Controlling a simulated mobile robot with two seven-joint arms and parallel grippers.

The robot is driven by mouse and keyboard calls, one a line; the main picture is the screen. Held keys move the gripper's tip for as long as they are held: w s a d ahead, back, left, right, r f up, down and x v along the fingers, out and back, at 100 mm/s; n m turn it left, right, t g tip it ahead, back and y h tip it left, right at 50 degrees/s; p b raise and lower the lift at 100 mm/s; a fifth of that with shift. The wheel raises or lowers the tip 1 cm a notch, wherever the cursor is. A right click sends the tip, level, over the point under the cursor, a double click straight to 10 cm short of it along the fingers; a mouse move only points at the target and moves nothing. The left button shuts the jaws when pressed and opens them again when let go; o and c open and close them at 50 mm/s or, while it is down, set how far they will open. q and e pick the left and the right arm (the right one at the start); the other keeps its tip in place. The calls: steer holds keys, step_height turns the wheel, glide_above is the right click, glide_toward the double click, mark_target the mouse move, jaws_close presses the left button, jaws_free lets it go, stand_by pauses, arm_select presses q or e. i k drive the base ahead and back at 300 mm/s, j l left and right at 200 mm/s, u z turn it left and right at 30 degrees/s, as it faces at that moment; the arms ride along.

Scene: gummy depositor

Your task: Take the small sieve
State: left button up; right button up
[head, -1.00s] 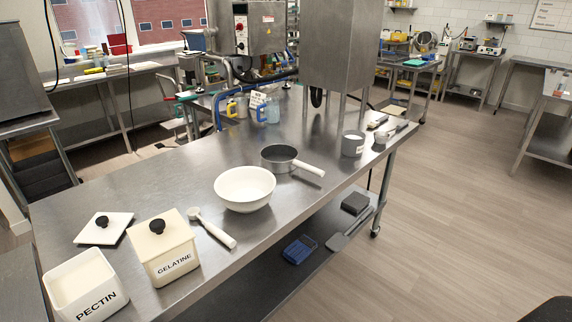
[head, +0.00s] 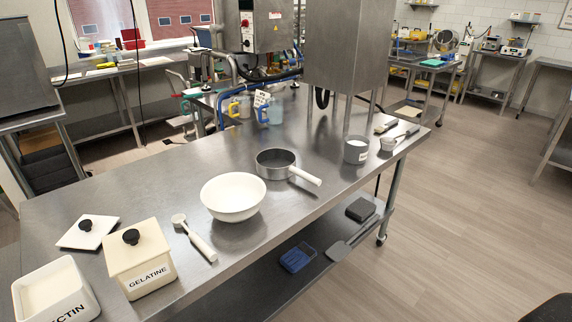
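No thing is plainly a sieve at this size. A small pale round piece with a thin handle (head: 388,144) lies at the far right end of the steel table (head: 130,200), beside a grey cup with white contents; it may be the small sieve, but I cannot tell. A white long-handled scoop or spoon (head: 198,243) lies nearer, between the gelatine box and the white bowl (head: 233,196). Neither of my grippers is in view.
A pot with a white handle (head: 275,165), the grey cup (head: 356,151), a gelatine box (head: 138,265) and a pectin box (head: 55,292) stand on the table. A loose lid (head: 87,232) lies at left. A steel hopper (head: 347,50) stands at the back.

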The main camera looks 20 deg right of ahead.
mark_target(272, 163)
steer(key=i+l+u, duration=0.2)
steer(key=l+u, duration=0.15)
steer(key=l, duration=1.45)
steer(key=l+u, duration=0.4)
steer(key=l, duration=1.45)
